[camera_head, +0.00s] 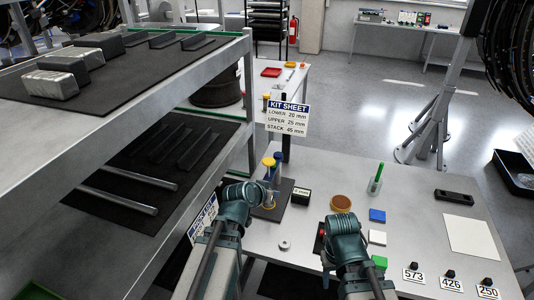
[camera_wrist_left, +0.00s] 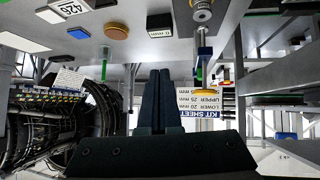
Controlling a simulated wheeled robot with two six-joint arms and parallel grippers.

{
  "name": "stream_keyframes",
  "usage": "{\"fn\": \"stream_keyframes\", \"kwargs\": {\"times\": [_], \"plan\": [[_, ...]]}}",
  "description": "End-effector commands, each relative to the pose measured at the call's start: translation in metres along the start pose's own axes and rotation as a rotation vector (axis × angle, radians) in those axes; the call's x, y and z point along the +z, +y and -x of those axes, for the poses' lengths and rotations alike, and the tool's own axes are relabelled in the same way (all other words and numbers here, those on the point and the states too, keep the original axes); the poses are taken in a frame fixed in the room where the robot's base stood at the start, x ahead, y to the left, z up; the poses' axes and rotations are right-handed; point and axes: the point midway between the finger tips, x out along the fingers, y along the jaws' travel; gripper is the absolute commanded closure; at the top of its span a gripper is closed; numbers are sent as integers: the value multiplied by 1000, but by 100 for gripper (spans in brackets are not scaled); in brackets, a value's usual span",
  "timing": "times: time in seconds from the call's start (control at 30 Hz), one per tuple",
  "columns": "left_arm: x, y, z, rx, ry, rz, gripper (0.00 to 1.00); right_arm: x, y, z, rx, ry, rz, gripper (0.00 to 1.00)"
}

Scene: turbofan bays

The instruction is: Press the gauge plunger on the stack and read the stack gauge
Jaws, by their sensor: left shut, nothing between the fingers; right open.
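The gauge stand (camera_head: 284,190) is on the table, with a yellow knob (camera_head: 268,162) and a blue part beside it. In the left wrist view, upside down, a metal cylinder, a blue post (camera_wrist_left: 205,48) and a yellow disc (camera_wrist_left: 205,93) show right of my fingers. A small readout box (camera_head: 301,196) stands right of the stand; it also shows in the left wrist view (camera_wrist_left: 160,32), its reading too small to be sure of. My left gripper (camera_head: 266,192) is shut and empty, close to the stand and partly covering it. My right gripper (camera_head: 338,228) is open over the table; its fingers are largely hidden.
A kit sheet sign (camera_head: 288,118) reads lower 20 mm, upper 25 mm, stack 45 mm. A brown round pad (camera_head: 341,202), blue block (camera_head: 377,215), green pen holder (camera_head: 375,185) and numbered tags (camera_head: 414,275) are on the table. A shelf rack (camera_head: 185,87) borders the left.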

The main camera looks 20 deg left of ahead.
Motion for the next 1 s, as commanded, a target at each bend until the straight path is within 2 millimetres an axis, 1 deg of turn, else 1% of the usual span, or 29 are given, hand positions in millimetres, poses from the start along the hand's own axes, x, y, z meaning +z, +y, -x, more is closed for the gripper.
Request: {"fn": "stream_keyframes", "kwargs": {"times": [0.03,0.1,0.2,0.33,0.5,0.8,0.93,1.0], "plan": [[-16,-9,3,-18,82,-4,100,0,0,-1,0,0,0,50],[-37,-21,8,-50,186,-9,100,0,0,-1,0,0,0,50],[-60,-38,18,-99,301,-13,100,0,0,-1,0,0,0,50],[-79,-54,29,-154,396,-12,100,0,0,-1,0,0,0,50],[-88,-63,35,-188,445,-12,100,0,0,-1,0,0,0,50],[-88,-64,36,-190,448,-12,100,0,0,-1,0,0,0,50],[-90,-65,31,-189,447,-12,100,0,0,-3,0,0,0,50],[-93,-66,24,-189,447,-12,100,0,0,-5,0,0,0,50]]}}
